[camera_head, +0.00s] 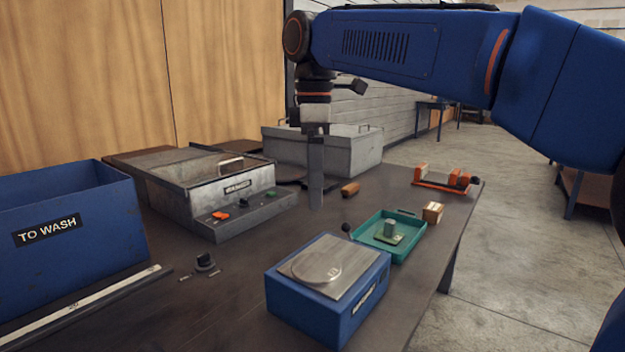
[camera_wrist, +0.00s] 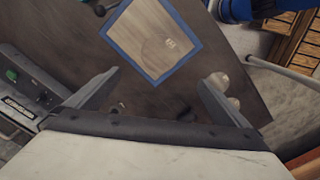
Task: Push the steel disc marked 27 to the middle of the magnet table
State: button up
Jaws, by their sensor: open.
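The steel disc marked 27 (camera_head: 317,265) lies flat on the grey top of the magnet table (camera_head: 352,256), a blue box. In the head view it sits a little left of the top's middle; its mark is too small to read surely. In the wrist view the disc (camera_wrist: 153,51) is faint against the blue-edged magnet table (camera_wrist: 142,22). My gripper (camera_head: 316,203) hangs pointing down behind the magnet table, apart from the disc. Its two fingers (camera_wrist: 160,80) are spread in the wrist view with nothing between them.
A grey machine (camera_head: 215,190) and blue TO WASH bin (camera_head: 70,245) stand left. Bench between is mostly clear.

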aim_at(314, 266)
jog(key=shift+f, duration=0.1)
notch_tip(314, 266, down, 17)
jog(key=shift+f, duration=0.1)
dwell(0.9)
jog(key=c, duration=1.6)
